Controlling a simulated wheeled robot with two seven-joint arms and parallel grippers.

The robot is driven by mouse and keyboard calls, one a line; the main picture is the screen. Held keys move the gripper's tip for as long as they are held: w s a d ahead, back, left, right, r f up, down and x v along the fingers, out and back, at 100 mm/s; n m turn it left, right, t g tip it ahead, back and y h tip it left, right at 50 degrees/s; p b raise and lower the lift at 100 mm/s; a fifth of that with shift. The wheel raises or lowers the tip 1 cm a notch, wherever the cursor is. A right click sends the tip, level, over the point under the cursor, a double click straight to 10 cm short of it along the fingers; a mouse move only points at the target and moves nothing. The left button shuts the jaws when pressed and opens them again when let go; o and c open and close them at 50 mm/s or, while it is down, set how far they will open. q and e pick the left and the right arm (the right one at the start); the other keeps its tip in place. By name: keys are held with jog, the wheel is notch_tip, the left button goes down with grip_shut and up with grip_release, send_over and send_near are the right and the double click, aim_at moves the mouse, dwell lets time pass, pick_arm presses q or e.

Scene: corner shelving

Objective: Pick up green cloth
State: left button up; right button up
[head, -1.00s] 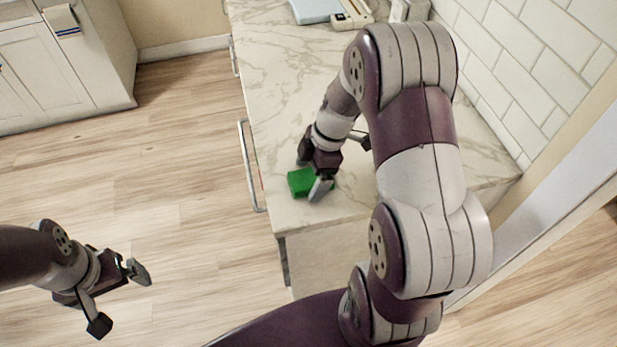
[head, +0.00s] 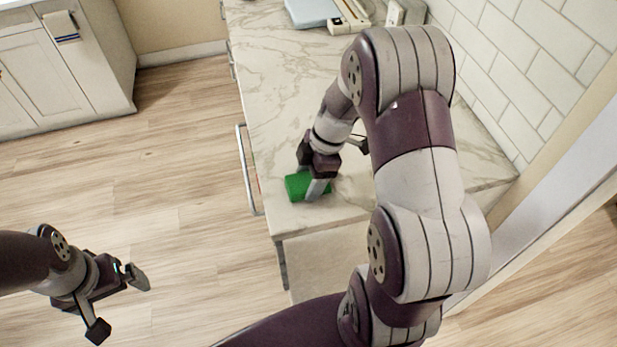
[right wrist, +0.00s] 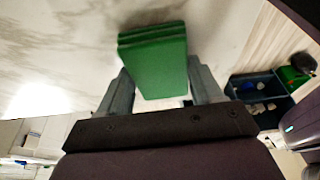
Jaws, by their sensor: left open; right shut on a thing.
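The green cloth (head: 297,186) is a small folded block at the near left part of the marble counter. My right gripper (head: 311,187) reaches down to it and is shut on it. In the right wrist view the cloth (right wrist: 155,60) sits between the two fingers of my right gripper (right wrist: 160,92), with its folded layers showing at the far end. Whether it is clear of the counter or touching it, I cannot tell. My left gripper (head: 118,303) is open and empty, over the floor at the lower left.
The marble counter (head: 285,95) is mostly bare. A light blue board (head: 312,12) and a beige item (head: 350,17) lie at its far end. A tiled wall (head: 540,70) bounds it on the right. A white cabinet (head: 70,70) stands at the far left. Wood floor (head: 170,170) lies open between.

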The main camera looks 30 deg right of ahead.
aim_at(303, 181)
jog(key=shift+w+r, duration=0.1)
jog(key=shift+r, duration=0.4)
jog(key=v, duration=0.3)
jog(key=shift+w+a+r+b, duration=0.1)
jog(key=shift+a+r+b, duration=0.1)
jog(key=shift+a+b, duration=0.15)
jog(key=d+r, duration=0.2)
jog(key=d, duration=0.1)
jog(key=shift+w+d+r, duration=0.2)
jog(key=shift+w+d, duration=0.1)
jog(key=shift+w, duration=0.1)
jog(key=w+d+r+p, duration=0.2)
jog(key=d+r+p, duration=0.2)
jog(key=d+p, duration=0.3)
jog(key=shift+d+r, duration=0.2)
jog(key=shift+d, duration=0.1)
jog(key=shift+w, duration=0.1)
